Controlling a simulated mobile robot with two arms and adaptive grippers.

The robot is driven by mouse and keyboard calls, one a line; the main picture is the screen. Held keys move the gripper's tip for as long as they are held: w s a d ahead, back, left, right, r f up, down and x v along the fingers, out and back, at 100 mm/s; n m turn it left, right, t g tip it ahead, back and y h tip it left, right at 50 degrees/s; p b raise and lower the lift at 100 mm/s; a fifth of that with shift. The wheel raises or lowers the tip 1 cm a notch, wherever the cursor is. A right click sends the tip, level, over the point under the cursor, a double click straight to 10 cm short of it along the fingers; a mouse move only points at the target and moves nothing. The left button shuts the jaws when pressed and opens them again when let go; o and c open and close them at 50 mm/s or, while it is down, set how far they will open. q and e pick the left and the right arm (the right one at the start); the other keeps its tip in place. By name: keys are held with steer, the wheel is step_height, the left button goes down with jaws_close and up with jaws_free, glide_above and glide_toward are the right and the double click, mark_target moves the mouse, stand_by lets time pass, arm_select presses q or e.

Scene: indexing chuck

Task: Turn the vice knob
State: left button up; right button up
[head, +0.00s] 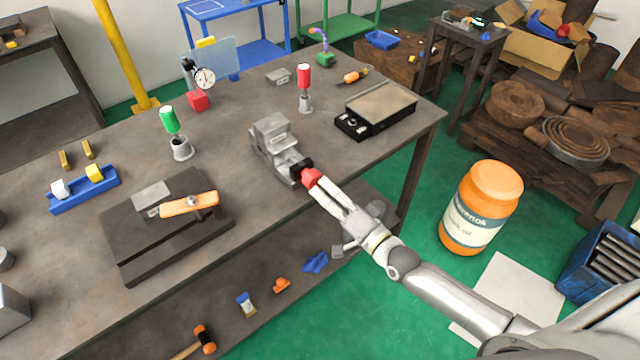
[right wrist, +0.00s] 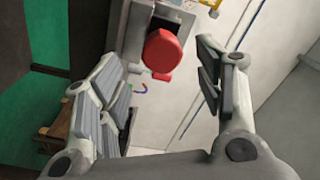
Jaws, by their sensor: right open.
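The grey vice (head: 272,138) sits on the workbench near its front edge. Its red knob (head: 311,177) faces toward the front right. My right gripper (head: 324,191) reaches in from the lower right, with its fingertips right at the knob. In the right wrist view, the round red knob (right wrist: 163,51) lies between the two spread fingers of the gripper (right wrist: 155,72), with a gap on each side. The right gripper is open and holds nothing. My left gripper does not show.
The dark workbench (head: 85,155) also bears a black box with a tan top (head: 381,102), a red-handled tool (head: 304,77) on a stand, and an orange-handled tool (head: 189,204) on a dark plate. An orange drum (head: 482,205) stands on the green floor.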

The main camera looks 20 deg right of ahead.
mark_target(316, 183)
steer(key=shift+r+v, duration=0.15)
steer(key=shift+v, duration=0.55)
steer(key=shift+r+v, duration=0.1)
steer(key=shift+v, duration=0.6)
steer(key=w+a+n, duration=0.1)
steer(key=w+n, duration=0.1)
steer(key=n, duration=0.1)
steer(key=w+a+n, duration=0.1)
steer(key=w+n, duration=0.2)
steer(key=n, duration=0.1)
steer(key=w+a+n+h+p, duration=0.1)
steer(key=w+n, duration=0.1)
steer(key=n, duration=0.1)
steer(key=shift+w+n, duration=0.15)
steer(key=shift+n, duration=0.15)
steer(key=c, duration=1)
steer(key=m, duration=0.4)
steer(key=shift+m, duration=0.3)
